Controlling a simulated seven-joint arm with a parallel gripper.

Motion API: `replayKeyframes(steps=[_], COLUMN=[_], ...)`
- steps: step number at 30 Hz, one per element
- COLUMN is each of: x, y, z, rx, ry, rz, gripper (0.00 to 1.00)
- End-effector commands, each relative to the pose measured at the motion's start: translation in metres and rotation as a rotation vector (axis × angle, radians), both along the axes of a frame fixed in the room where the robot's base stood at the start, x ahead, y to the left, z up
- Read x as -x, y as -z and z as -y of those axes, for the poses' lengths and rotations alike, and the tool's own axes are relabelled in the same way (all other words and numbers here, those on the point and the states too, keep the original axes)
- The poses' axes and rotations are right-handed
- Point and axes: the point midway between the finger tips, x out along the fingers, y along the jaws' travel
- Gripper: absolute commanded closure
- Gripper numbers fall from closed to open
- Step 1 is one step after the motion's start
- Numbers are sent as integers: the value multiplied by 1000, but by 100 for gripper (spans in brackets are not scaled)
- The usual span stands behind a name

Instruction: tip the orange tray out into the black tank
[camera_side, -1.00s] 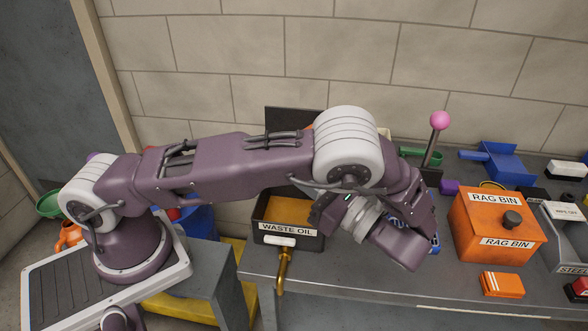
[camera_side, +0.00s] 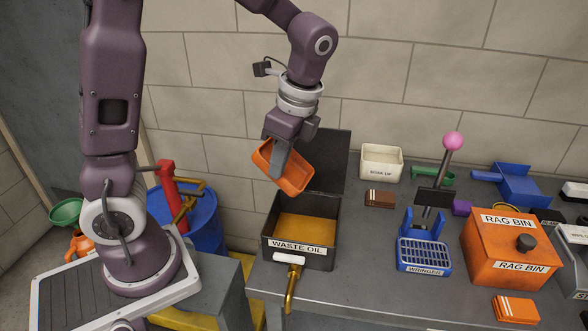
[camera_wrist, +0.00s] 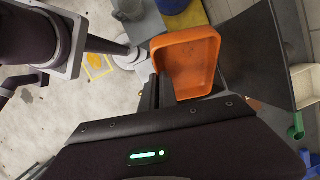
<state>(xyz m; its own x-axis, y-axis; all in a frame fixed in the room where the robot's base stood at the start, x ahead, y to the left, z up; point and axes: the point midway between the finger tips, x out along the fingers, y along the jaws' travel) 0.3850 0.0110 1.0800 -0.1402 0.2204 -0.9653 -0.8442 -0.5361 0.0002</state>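The orange tray (camera_side: 297,171) is held in the air above the black tank (camera_side: 271,246), tilted down toward the right in the side view. My gripper (camera_side: 281,163) is shut on a side wall of the tray. The tank is labelled WASTE OIL, its black lid (camera_side: 326,158) stands open behind it, and amber liquid or a yellowish floor shows inside. In the wrist view the tray (camera_wrist: 187,60) shows its open inside, where I see no loose contents. The tank's opening is mostly hidden there; a dark panel, likely the lid (camera_wrist: 262,60), is beside the tray.
A brass tap (camera_side: 291,285) with a white handle sticks out from the tank's front. To the right stand a cream SOAK UP bin (camera_side: 381,163), a blue wringer (camera_side: 424,256) and an orange rag bin (camera_side: 484,252). A blue drum (camera_side: 203,215) with a red pump stands left of the bench.

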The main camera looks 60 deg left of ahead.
Motion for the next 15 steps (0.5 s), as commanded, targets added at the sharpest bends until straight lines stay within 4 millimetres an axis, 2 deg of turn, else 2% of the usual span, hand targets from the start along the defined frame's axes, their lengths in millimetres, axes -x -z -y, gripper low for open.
replayKeyframes(steps=[3,6,15], x=[7,10,12], y=[5,11,22], z=[-12,-14,-19], rx=[193,314,523], ry=[-20,-16,-9], rz=[127,196,331], gripper=[100,100,100])
